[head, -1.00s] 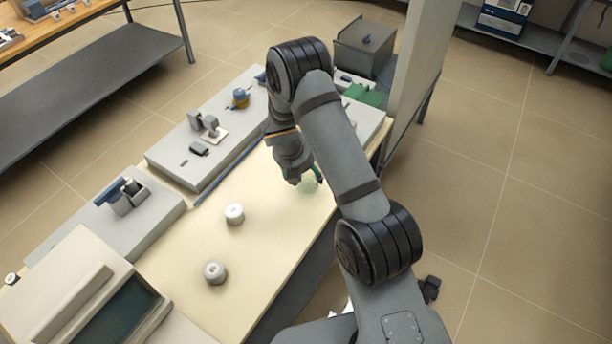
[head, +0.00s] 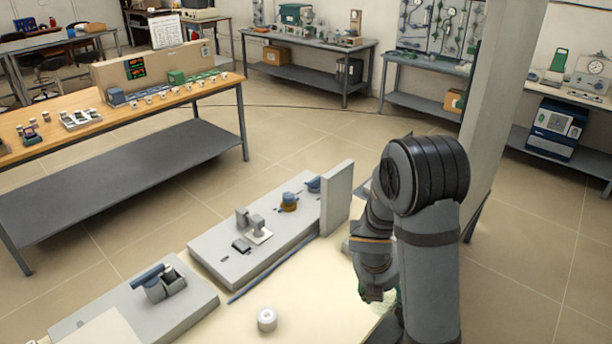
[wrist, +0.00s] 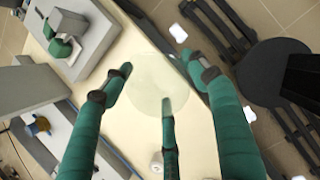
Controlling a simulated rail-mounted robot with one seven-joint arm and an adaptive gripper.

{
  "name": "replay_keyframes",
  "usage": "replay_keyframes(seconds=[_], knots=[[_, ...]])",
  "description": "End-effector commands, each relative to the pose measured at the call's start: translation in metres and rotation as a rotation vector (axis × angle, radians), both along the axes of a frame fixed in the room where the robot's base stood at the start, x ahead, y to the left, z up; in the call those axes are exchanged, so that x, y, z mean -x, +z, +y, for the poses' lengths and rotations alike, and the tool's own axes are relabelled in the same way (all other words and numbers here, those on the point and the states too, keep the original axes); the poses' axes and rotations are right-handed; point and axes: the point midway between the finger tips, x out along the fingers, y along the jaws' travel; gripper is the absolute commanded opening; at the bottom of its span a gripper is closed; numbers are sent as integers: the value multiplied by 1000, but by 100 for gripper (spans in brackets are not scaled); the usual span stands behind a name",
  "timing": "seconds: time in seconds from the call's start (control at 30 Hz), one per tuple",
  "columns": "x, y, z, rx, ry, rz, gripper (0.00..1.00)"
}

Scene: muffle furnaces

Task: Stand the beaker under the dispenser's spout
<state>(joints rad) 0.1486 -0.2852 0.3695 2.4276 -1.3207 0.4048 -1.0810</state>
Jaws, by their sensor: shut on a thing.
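My gripper (head: 376,294) is low over the pale bench top at the lower right of the head view. In the wrist view its green fingers (wrist: 157,80) are closed around a clear, pale round beaker (wrist: 145,97). In the head view only a faint greenish part of the beaker (head: 390,301) shows beside the fingers, and my arm hides the rest. I cannot tell whether its base touches the bench. A pale block with a green part (wrist: 64,32) stands at the upper left of the wrist view. I cannot tell whether it is the dispenser.
A white round jar (head: 267,319) stands on the bench top. Grey slabs (head: 225,255) with small devices line its far side, with an upright grey panel (head: 337,196) at one end. A pale pillar (head: 497,95) rises behind my arm. Bare bench lies between jar and gripper.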

Motion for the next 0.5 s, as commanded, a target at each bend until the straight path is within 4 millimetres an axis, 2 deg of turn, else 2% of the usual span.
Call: replay_keyframes(seconds=[0.17,0.33,0.4,0.5], knots=[[15,7,-30,1,-265,-4,32],[59,21,-65,-2,-737,-3,32],[81,28,-71,-2,-938,-3,32],[112,41,-70,-3,-1222,-4,32]])
